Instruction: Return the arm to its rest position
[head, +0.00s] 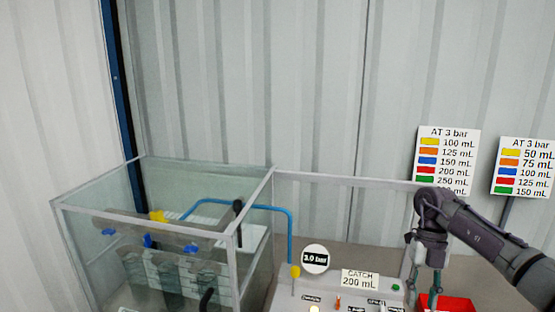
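My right arm (480,232) comes in from the right edge and bends downward at its wrist. My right gripper (424,287) points down over the right end of the light panel, beside a red tray (455,303). Its two fingers look spread apart, with nothing seen between them. The fingertips are small and close to the bottom of the picture. My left arm and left gripper are not in view.
A glass-walled tank (85,255) stands at the left, with blue tubing (291,235) running out to the panel. The panel carries a round 3.0 bar gauge (315,259) and a CATCH 200 mL sign (359,280). Two colour charts (447,160) (523,167) stand behind my arm.

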